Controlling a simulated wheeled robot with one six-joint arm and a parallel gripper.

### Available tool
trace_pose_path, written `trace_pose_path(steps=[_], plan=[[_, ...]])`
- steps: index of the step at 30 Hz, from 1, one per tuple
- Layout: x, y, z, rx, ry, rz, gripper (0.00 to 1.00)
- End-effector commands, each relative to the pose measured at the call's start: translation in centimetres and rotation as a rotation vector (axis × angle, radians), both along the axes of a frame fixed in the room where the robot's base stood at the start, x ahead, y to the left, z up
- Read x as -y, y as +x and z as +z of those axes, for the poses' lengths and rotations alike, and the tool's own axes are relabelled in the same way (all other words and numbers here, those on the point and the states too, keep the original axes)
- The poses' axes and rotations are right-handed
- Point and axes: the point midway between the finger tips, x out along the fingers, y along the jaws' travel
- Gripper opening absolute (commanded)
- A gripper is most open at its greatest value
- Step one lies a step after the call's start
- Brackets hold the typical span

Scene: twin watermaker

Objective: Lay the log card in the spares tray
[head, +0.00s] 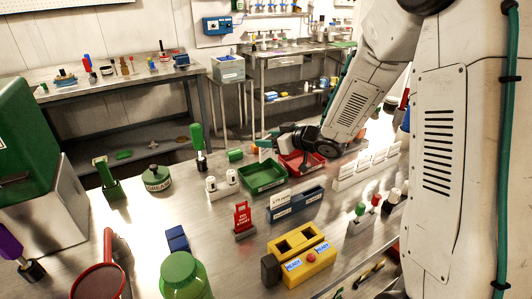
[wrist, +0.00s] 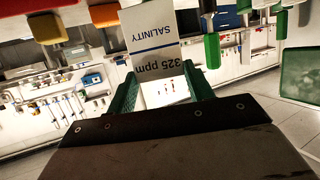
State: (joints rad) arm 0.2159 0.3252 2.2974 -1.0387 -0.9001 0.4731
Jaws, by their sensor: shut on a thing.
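My gripper (wrist: 163,82) is shut on the log card (wrist: 155,45), a white card with a blue line that reads "SALINITY 325 ppm" upside down in the wrist view. The card sticks out beyond the two green fingers. In the head view my dark gripper (head: 303,138) is over the far side of the bench, by the red tray (head: 290,161); the card is not clear there. A green tray (head: 263,187) with a front label stands left of the red tray. I cannot read which one is the spares tray.
A blue holder (head: 297,207) with a white card stands in front of the trays. A red sign (head: 242,218), a yellow box (head: 300,266) and white bottles (head: 222,186) stand nearby. A row of white holders (head: 367,166) is to the right.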

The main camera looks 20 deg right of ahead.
Motion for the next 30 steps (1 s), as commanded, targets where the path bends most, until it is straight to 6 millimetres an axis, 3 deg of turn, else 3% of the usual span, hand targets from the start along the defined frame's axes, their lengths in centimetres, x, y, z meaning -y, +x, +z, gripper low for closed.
trace_pose_path(steps=[8,20,21,23,30], plan=[[-0.1,0.0,-3.8,-0.003,0.002,0.0,0.3],[-0.3,0.0,-4.3,0.0,0.0,0.004,0.3],[-0.3,0.0,-4.4,0.0,0.0,0.003,0.55],[-0.3,0.0,-4.3,0.0,-0.001,0.004,0.71],[-0.2,0.0,-4.3,0.0,-0.001,0.004,0.74]])
